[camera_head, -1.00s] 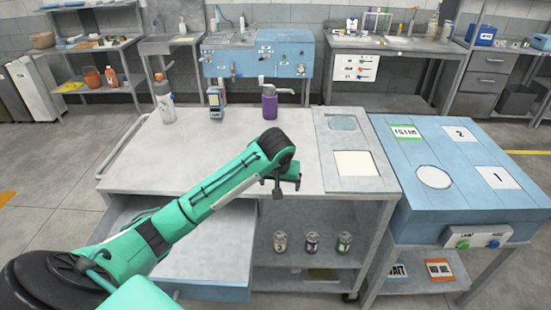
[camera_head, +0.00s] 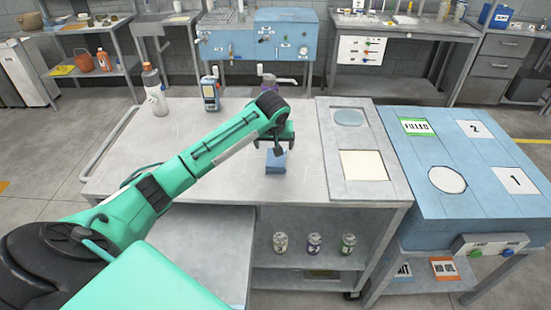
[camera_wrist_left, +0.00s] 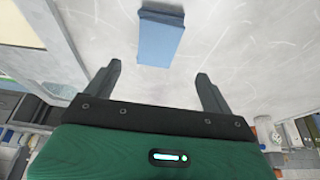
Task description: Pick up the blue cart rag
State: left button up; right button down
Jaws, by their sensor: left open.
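The blue cart rag (camera_head: 276,163) is a small folded blue block. It lies on the grey top of the cart (camera_head: 225,125). My left gripper (camera_head: 279,149) is just above it in the head view and partly covers it. In the left wrist view the rag (camera_wrist_left: 161,40) lies on the cart top beyond the fingertips, roughly centred between them. The left gripper (camera_wrist_left: 159,70) is open there, with nothing between its two fingers. My right gripper is in neither view.
A purple pump container is partly hidden behind my arm. Small cans (camera_head: 314,243) stand on the lower shelf. A blue table (camera_head: 455,210) adjoins on the right.

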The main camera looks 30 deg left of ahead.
aim_at(275, 158)
pick_arm(q)
jog(key=x, duration=0.2)
jog(key=shift+w+a+f, duration=0.1)
jog(key=shift+w+f, duration=0.05)
jog(key=shift+f, duration=0.2)
jog(key=shift+w+f, duration=0.15)
jog(key=shift+f, duration=0.15)
jog(key=shift+f+p, duration=0.2)
jog(key=shift+p, duration=0.1)
jog(key=p+x, duration=0.1)
jog(key=x, duration=0.3)
jog(key=shift+f, duration=0.15)
jog(key=shift+w+f, duration=0.1)
jog(key=shift+f, duration=0.15)
jog(key=shift+p, duration=0.3)
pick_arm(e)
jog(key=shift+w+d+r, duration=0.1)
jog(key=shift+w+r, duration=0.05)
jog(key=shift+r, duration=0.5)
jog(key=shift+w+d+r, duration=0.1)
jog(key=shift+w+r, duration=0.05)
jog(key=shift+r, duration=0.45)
pick_arm(q)
jog(key=shift+f, duration=0.2)
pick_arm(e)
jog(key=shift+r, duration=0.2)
